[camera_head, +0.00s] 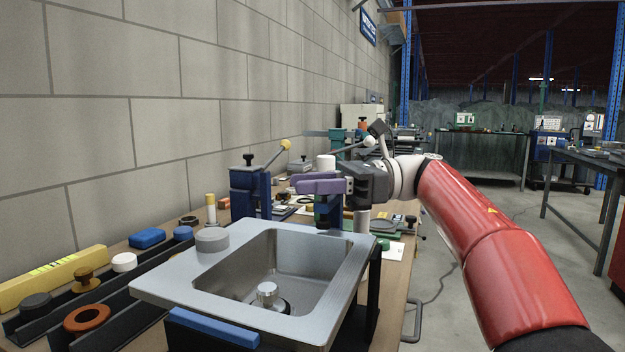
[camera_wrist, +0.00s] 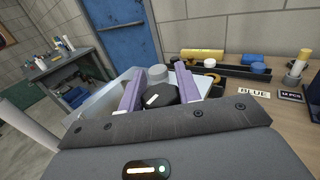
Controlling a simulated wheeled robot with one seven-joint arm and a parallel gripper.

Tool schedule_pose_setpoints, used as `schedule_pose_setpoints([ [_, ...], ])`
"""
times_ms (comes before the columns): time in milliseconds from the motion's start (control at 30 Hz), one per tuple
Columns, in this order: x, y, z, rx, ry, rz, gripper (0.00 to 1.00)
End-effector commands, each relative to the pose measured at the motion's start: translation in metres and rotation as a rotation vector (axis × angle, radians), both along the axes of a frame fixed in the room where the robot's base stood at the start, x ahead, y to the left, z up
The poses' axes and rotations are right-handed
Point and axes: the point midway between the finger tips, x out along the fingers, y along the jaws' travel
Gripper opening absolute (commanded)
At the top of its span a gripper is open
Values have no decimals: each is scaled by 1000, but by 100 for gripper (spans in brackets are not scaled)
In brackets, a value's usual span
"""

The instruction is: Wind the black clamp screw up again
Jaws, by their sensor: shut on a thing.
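My gripper (camera_head: 300,185), with purple fingers, is level over a blue clamp stand (camera_head: 328,208) behind the sink in the head view. In the wrist view my gripper (camera_wrist: 159,80) has its fingers on either side of a round black clamp screw (camera_wrist: 162,94) with a white mark on top. It is shut on this screw. The fingers hide the screw in the head view, so its height cannot be told. A second blue clamp stand (camera_head: 250,192) to the left has its own black screw (camera_head: 248,159) on top and a lever with a yellow ball.
Dark racks (camera_head: 110,309) with caps and rings lie to the left. The block wall (camera_head: 150,120) bounds the left side. A lever with a pale ball (camera_head: 369,141) rises close to my gripper.

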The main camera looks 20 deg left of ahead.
Motion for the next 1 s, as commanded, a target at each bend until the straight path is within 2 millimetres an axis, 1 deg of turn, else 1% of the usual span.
schedule_pose_setpoints([
  [33, 1, 1, -5, -7, 4, 28, 11],
  [300, -1, 0, -5, -7, 4, 111, 11],
  [800, -2, -1, -5, -8, 3, 129, 11],
  [833, -2, -1, -5, -9, 3, 128, 36],
  [967, -2, -1, -4, -6, 2, 127, 53],
  [1000, -2, -1, -3, -5, 1, 127, 55],
])
